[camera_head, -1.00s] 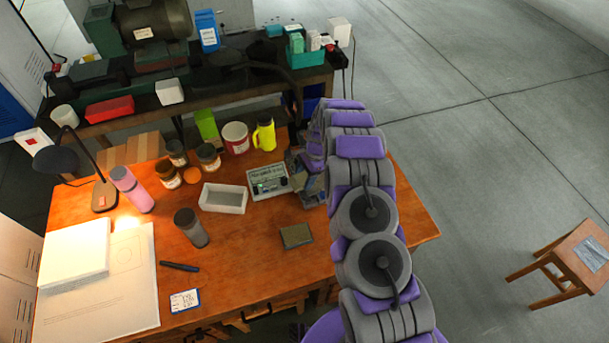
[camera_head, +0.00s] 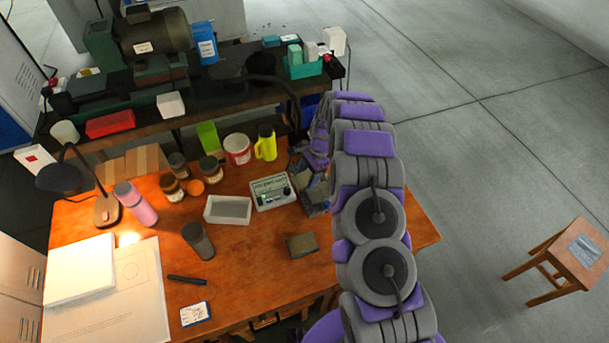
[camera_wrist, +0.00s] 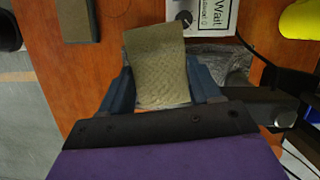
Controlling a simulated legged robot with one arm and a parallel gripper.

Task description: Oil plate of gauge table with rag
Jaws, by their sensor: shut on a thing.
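My gripper (camera_wrist: 163,82) shows in the wrist view with its blue fingers shut on an olive-brown cloth-like piece, the rag (camera_wrist: 160,55). The rag stands out beyond the fingertips. Behind it lies a grey, shiny, flat surface (camera_wrist: 237,62), partly covered by the rag and a finger. It may be the plate of the gauge table, but I cannot tell for sure. I cannot tell whether the rag touches it. In the head view my arm hides most of this spot, beside the white display box (camera_head: 272,192).
The wooden bench (camera_head: 250,275) holds an olive block (camera_head: 302,246), a white tray (camera_head: 228,209), a dark grey bottle (camera_head: 198,240), a pink bottle (camera_head: 135,203), several jars and a yellow flask (camera_head: 265,143). A stool (camera_head: 565,262) stands at right. The bench's front middle is mostly clear.

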